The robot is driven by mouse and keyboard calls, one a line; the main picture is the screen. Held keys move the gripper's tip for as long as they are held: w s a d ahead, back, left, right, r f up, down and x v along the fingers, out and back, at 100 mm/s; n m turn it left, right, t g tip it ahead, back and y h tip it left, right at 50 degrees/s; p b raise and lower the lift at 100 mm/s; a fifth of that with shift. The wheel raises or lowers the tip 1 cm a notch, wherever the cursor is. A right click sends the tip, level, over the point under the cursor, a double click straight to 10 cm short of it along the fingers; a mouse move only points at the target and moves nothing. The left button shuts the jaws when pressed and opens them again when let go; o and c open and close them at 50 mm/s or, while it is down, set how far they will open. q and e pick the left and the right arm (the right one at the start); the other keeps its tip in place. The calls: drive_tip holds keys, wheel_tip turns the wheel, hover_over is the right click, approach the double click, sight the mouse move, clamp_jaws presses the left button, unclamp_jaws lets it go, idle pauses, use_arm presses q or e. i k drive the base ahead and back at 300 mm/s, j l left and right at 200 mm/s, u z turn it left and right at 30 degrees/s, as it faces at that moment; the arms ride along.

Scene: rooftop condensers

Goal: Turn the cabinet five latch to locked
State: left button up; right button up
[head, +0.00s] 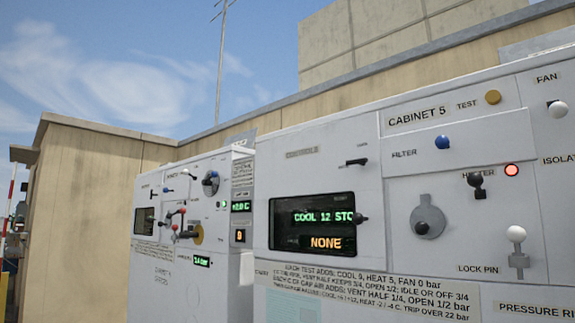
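The white cabinet with the plate "CABINET 5" (417,115) fills the right side of the head view. No part I can see is labelled as a latch. A round grey plate with a black knob (427,222) sits on its front, unlabelled. A white ball knob (516,234) stands on a grey bracket beside the words "LOCK PIN" (478,268). A small black lever (357,162) points left on the upper panel; its label is too small to read. The cabinet's right part is cut off by the frame. Neither of my grippers is in view.
A display (312,224) reads "COOL 12 STO" and "NONE", partly covered by a black knob. Blue filter knob (442,142), brass test knob (493,97), black heater knob (477,186) and lit red lamp (512,170) crowd the front. Another cabinet (160,250) stands left.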

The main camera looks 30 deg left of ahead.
sight(362, 162)
drive_tip(key=u, duration=0.5)
drive_tip(key=k, duration=0.2)
drive_tip(key=k+z, duration=0.35)
drive_tip(key=k+l+z, duration=0.1)
drive_tip(key=z, duration=0.2)
drive_tip(key=i+j+z, duration=0.1)
drive_tip(key=z, duration=0.25)
drive_tip(key=j+z, duration=0.4)
drive_tip(key=i+j, duration=0.1)
drive_tip(key=j, duration=0.35)
drive_tip(key=i+j, duration=0.15)
drive_tip(key=j, duration=0.3)
drive_tip(key=i+j, duration=0.1)
drive_tip(key=j, duration=0.35)
drive_tip(key=i+j, duration=0.1)
drive_tip(key=j, duration=0.35)
drive_tip(key=i+j, duration=0.1)
drive_tip(key=j, duration=0.35)
drive_tip(key=i+j, duration=0.15)
drive_tip(key=j, duration=0.3)
